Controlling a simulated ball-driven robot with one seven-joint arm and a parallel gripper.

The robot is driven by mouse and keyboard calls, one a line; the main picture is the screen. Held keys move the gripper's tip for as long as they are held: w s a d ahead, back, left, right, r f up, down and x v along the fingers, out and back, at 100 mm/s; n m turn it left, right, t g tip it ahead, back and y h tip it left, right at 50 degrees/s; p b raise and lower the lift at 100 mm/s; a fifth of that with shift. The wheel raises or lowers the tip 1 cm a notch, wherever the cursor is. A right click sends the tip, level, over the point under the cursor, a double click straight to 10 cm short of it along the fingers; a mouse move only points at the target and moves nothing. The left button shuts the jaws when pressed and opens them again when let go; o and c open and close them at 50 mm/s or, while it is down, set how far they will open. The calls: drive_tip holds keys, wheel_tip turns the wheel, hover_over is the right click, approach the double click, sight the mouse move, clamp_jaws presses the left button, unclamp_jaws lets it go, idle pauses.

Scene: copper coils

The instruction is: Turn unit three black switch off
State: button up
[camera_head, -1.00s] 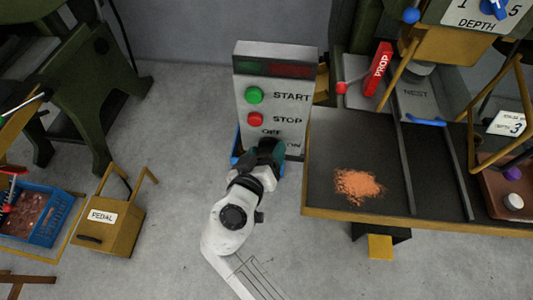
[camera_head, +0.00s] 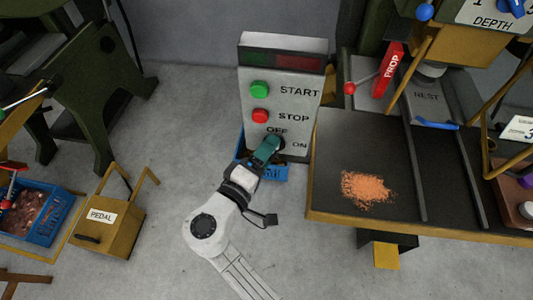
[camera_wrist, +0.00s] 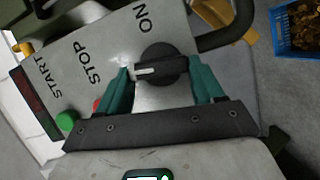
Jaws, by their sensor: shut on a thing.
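The control box (camera_head: 270,80) stands upright, with a green START button (camera_head: 259,89), a red STOP button (camera_head: 260,116) and OFF and ON lettering below. The black switch is mostly behind my gripper (camera_head: 268,148) in the head view. In the wrist view, the round black switch (camera_wrist: 168,64) sits between the two teal fingers of my gripper (camera_wrist: 165,80), shut on it. Its white mark points left in that view, toward the STOP side and away from the ON label (camera_wrist: 143,27). The OFF label is hidden there.
A dark bench (camera_head: 345,140) with copper granules (camera_head: 366,189) stands close on the right. A blue bin (camera_head: 245,160) is behind my gripper by the box foot. A yellow PEDAL box (camera_head: 110,225) is at left. Floor between is clear.

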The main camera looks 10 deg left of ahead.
drive_tip(key=shift+f+n+t, duration=0.2)
drive_tip(key=shift+n+t, duration=0.1)
drive_tip(key=shift+n, duration=0.5)
drive_tip(key=shift+a, duration=0.1)
drive_tip(key=o, duration=1)
drive_tip(key=shift+o, duration=0.2)
drive_tip(key=v, duration=1)
drive_tip(key=shift+s+a+b, duration=0.25)
drive_tip(key=shift+s+b, duration=0.1)
drive_tip(key=shift+b, duration=0.1)
